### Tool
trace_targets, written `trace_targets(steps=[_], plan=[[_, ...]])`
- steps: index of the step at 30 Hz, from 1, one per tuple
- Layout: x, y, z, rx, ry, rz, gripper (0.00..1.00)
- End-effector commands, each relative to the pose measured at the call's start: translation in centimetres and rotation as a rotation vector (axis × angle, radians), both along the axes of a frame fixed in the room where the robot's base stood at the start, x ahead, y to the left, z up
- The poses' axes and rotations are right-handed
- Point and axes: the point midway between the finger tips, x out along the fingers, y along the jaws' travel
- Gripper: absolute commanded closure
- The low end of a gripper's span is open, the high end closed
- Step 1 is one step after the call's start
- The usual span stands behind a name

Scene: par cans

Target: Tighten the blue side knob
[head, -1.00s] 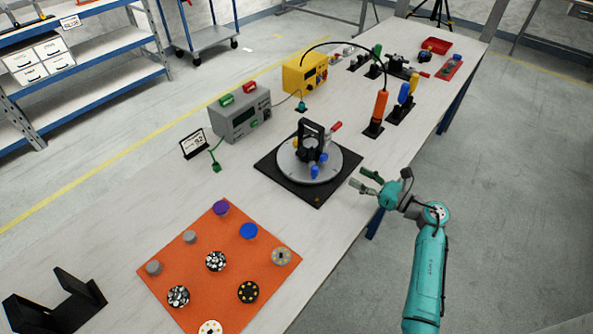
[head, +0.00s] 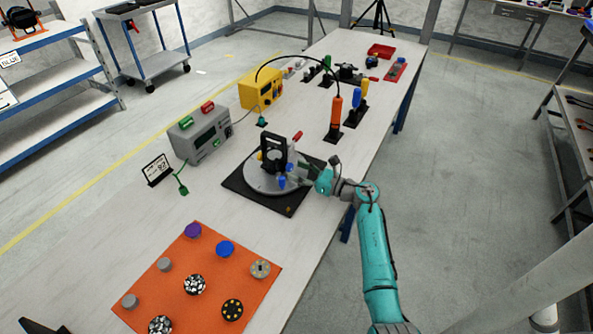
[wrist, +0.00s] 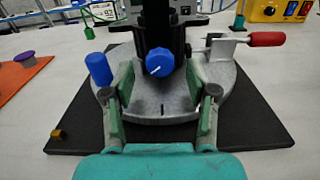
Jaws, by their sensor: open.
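The black yoke (head: 272,155) stands upright on a round grey plate (head: 254,183). In the wrist view a blue knob (wrist: 161,63) with a white pointer line sits on the near side of the yoke (wrist: 157,18); it also shows in the head view (head: 290,168). A second blue cylinder (wrist: 98,68) stands left of it on the plate's rim. My gripper (wrist: 160,82) is open, its green fingers spread on either side of the blue knob. I see no contact. In the head view my gripper (head: 307,176) is at the plate's right side.
A red-handled lever (wrist: 265,39) sticks out at the right of the plate. A black base mat (head: 238,190) lies under it. The orange mat (head: 258,295) with several discs is in front. Grey (head: 200,133) and yellow (head: 261,89) boxes and orange and blue-handled tools stand behind.

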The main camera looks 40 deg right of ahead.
Motion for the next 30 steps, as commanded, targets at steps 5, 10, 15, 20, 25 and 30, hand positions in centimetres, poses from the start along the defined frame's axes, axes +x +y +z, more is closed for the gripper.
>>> trace_targets(steps=[5,10,15,20,25,30], plan=[[0.86,0.34,0.01,0.0,0.0,0.0,0.43],[0.91,0.34,0.01,0.0,0.0,0.0,0.43],[0.89,0.34,0.01,0.0,0.0,0.0,0.62],[0.88,0.33,0.0,0.0,0.0,0.0,1.0],[0.88,0.33,0.0,0.013,0.005,0.0,1.0],[0.87,0.32,0.0,0.12,0.044,0.0,1.0]])
